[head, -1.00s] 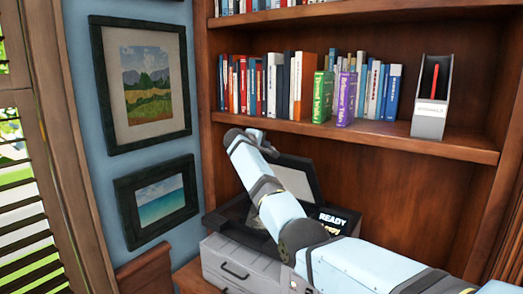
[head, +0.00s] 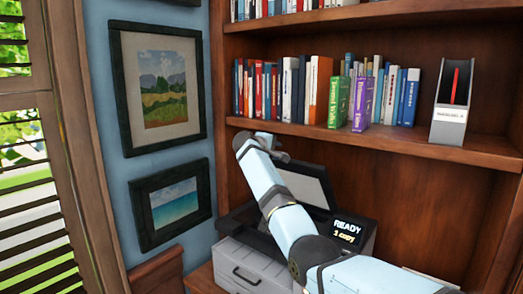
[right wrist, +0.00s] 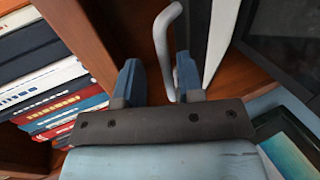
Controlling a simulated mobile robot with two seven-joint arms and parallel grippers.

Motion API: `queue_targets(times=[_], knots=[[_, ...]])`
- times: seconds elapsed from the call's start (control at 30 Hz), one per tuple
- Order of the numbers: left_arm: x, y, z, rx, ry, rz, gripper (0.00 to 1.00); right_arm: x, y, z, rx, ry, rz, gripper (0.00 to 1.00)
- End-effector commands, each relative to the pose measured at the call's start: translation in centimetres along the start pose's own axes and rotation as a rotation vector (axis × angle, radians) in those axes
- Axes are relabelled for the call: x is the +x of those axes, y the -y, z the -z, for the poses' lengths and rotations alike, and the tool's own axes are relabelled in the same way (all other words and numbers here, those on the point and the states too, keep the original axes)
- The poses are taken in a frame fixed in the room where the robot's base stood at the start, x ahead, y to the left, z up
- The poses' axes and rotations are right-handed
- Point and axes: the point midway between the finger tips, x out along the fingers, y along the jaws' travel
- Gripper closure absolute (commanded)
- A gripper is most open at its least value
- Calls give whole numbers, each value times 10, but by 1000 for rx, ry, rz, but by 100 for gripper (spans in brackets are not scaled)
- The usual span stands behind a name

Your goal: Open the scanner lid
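The black scanner (head: 368,240) sits on a grey drawer unit under the bookshelf, its display reading "READY" and "1 copy". Its lid (head: 308,187) is raised and tilted up, with its pale underside showing; my right arm hides part of it. My right gripper (head: 280,154) is at the lid's upper left edge. In the right wrist view the two blue fingers (right wrist: 158,82) stand apart. A bent pale grey rod (right wrist: 163,38), perhaps the lid's handle, reaches between them, close to the right finger. I cannot tell if they touch. My left gripper is not in view.
A shelf (head: 400,147) with books and a grey holder (head: 449,122) runs just above the lid and gripper. The grey drawer unit (head: 240,262) supports the scanner. A shuttered window (head: 28,200) is at far left.

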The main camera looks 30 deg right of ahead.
Motion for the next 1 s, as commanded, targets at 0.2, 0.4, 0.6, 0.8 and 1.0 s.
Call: queue_targets(times=[0.2,0.4,0.6,0.8,1.0], knots=[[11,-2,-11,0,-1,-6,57,-54,3,1,4,-5,-2,65],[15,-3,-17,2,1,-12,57,-92,1,1,2,-5,-3,65],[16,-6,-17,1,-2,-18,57,-110,0,0,1,-4,-3,65],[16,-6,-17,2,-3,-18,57,-113,-1,0,1,-3,-3,65],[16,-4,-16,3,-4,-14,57,-113,-2,0,1,-3,-3,65]])
